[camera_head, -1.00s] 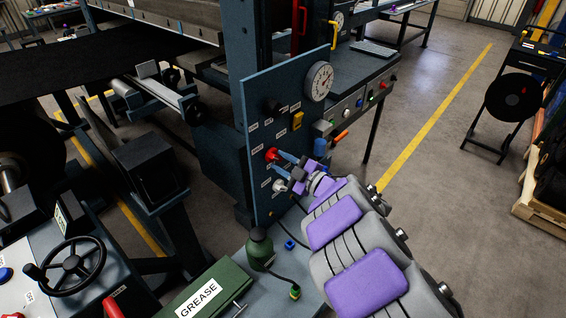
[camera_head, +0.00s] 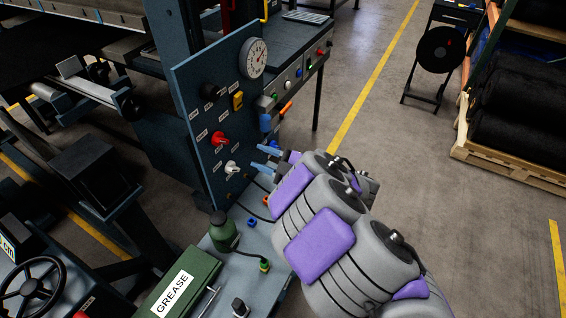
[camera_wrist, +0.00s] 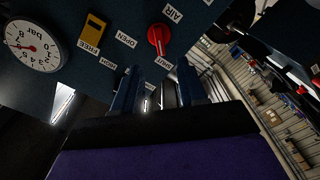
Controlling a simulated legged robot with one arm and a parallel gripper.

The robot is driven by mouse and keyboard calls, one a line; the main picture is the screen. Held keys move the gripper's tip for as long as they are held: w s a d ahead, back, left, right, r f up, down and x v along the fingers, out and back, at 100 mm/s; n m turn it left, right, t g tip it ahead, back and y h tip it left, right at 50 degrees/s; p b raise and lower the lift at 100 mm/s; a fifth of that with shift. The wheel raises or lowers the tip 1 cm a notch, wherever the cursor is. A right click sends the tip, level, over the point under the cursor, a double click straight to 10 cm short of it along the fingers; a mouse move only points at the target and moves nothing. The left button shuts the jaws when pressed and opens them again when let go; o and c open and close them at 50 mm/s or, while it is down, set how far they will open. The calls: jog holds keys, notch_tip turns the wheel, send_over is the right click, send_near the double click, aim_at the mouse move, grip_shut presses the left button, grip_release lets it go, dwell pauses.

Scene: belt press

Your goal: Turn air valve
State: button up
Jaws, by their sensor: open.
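The air valve is a red knob (camera_head: 219,139) on the upright blue panel (camera_head: 190,75). In the wrist view the red knob (camera_wrist: 158,38) sits beside an AIR label, with OPEN and SHUT labels near it. Its exact setting is hard to read. My gripper (camera_head: 267,159) is open and empty, to the right of the red knob and apart from it. In the wrist view the two blue fingers of my gripper (camera_wrist: 157,85) stand apart below the knob, with nothing held between them.
A grey knob (camera_head: 231,168) sits below the red one; a black knob (camera_head: 210,92), yellow switch (camera_head: 238,100) and gauge (camera_head: 253,58) are above.

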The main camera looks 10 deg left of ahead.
jog(key=v, duration=0.6)
dwell(0.6)
